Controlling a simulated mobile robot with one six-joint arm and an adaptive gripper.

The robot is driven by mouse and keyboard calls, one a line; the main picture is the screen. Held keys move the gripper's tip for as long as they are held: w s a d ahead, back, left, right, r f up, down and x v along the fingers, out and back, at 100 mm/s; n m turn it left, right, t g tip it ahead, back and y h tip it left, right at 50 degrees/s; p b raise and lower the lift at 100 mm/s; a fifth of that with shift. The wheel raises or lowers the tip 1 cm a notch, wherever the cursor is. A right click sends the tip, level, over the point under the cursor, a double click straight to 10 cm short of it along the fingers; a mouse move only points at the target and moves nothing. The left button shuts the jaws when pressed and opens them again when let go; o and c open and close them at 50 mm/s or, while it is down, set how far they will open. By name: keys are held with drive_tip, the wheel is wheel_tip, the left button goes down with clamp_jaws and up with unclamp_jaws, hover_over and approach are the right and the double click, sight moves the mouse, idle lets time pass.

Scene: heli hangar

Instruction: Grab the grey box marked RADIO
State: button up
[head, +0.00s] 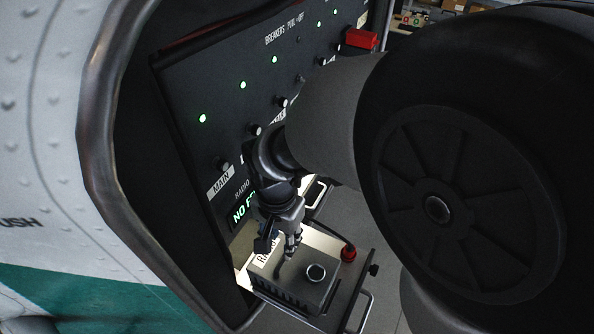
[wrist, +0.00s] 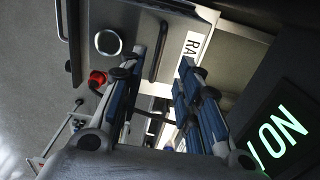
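The grey box marked RADIO (head: 297,286) sits on a shelf below the panel in the head view. It has a white label, a dark handle and a round connector on top. My gripper (head: 288,250) is pointed down just above the box, close to the handle, and partly covers the label. In the wrist view the box (wrist: 118,18) lies at the top, with the label partly cut off as "RA". My gripper (wrist: 172,62) has its two blue-padded fingers apart. The dark handle shows near the left finger; I cannot tell whether they touch.
The black breaker panel (head: 235,110) with green lights stands close behind my gripper. A red knob (head: 348,253) is right of the box. The tray (head: 345,300) has a metal handle (head: 366,312) at its front. The hatch rim (head: 95,130) is at left.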

sight(294, 269)
drive_tip(key=f, duration=0.6)
drive_tip(key=f+b, duration=0.1)
drive_tip(key=f, duration=0.2)
drive_tip(key=shift+w+d+f, duration=0.2)
drive_tip(key=shift+w+d, duration=0.1)
drive_tip(key=shift+w, duration=0.1)
drive_tip(key=shift+w, duration=0.15)
drive_tip(key=shift+c, duration=0.6)
clamp_jaws()
